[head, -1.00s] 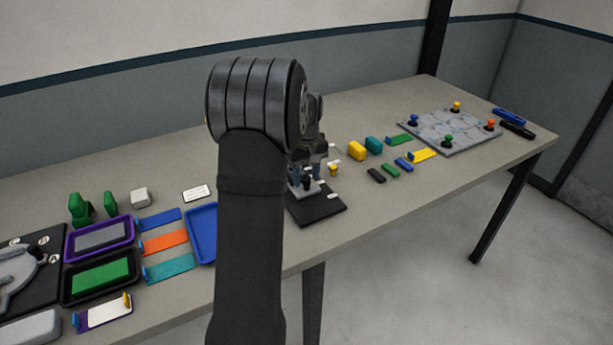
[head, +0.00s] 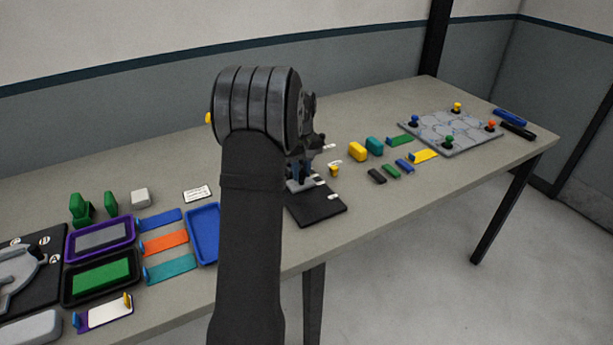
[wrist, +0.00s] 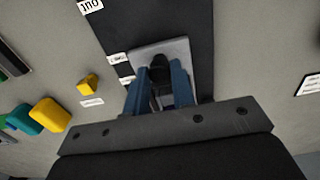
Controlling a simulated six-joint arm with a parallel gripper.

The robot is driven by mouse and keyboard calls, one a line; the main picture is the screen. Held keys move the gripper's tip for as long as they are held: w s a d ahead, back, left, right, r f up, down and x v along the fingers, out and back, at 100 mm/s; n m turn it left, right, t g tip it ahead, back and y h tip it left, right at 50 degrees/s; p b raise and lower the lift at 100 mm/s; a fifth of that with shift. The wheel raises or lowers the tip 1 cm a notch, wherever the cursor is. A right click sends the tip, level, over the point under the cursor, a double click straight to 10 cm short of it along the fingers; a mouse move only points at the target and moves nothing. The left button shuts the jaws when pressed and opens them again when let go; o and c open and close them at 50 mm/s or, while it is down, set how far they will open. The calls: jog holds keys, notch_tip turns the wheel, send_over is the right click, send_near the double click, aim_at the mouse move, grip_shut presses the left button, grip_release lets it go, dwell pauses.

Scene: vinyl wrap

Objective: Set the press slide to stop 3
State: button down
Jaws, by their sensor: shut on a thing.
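The press has a long black base (head: 318,208) with a light grey slide plate (head: 298,186) on it. In the wrist view the grey plate (wrist: 181,50) carries an upright black knob (wrist: 160,72). My gripper (wrist: 158,82) has its blue fingers on both sides of this knob and is shut on it. In the head view my gripper (head: 301,172) is low over the far part of the base, partly hidden by my arm. White stop labels (wrist: 117,59) line the base's edge; two are beside the plate, and their text is too small to read.
A small yellow block (wrist: 88,83) stands beside the base. Yellow and teal blocks (head: 374,146) and several coloured strips lie to the right. A blue tray (head: 204,233) is left of my arm. The near end of the base is clear.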

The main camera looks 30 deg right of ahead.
jog(key=w, duration=0.4)
jog(key=shift+w, duration=0.3)
jog(key=c, duration=1.2)
grip_release()
jog(key=shift+r, duration=0.1)
notch_tip(320, 180, up, 17)
jog(key=shift+r, duration=0.15)
